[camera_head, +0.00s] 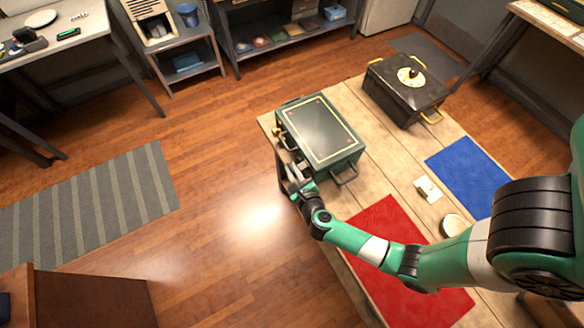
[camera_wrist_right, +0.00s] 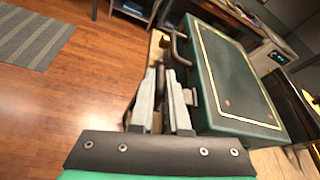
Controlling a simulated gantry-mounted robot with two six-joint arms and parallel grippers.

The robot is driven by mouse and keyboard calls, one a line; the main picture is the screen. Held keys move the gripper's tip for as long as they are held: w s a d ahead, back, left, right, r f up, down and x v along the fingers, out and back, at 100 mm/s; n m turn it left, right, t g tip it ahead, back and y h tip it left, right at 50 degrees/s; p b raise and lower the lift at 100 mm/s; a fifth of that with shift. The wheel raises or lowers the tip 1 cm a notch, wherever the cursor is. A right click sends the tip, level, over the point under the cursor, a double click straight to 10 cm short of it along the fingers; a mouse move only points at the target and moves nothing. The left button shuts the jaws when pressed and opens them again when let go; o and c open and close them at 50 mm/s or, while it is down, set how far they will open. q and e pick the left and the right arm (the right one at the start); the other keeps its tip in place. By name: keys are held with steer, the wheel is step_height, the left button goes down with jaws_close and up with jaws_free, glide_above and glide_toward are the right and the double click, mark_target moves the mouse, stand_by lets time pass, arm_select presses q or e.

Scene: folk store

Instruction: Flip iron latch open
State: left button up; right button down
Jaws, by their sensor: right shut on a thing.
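A dark green box (camera_head: 320,132) with a gold-lined lid lies shut on the wooden table, and it also shows in the wrist view (camera_wrist_right: 235,85). My right gripper (camera_head: 293,174) is at the box's near left side. In the wrist view my right gripper (camera_wrist_right: 166,82) has its two pale fingers close together on a dark iron piece, the latch (camera_wrist_right: 159,88), beside the box wall. The fingers hide much of the latch. A dark curved handle (camera_wrist_right: 179,48) stands out from the box just beyond the fingertips. My left gripper is not in view.
A second, black box (camera_head: 405,90) with a brass dial stands farther back on the table (camera_head: 360,105). A red mat (camera_head: 385,225), a blue mat (camera_head: 468,175) and a small white block (camera_head: 428,189) lie to the right. Open floor is left of the table.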

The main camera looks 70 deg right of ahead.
steer(key=shift+s+d+r+m+y+p, duration=0.1)
steer(key=shift+r+m+y+p, duration=0.25)
steer(key=shift+m+p, duration=0.1)
stand_by(0.3)
steer(key=c, duration=0.9)
jaws_free()
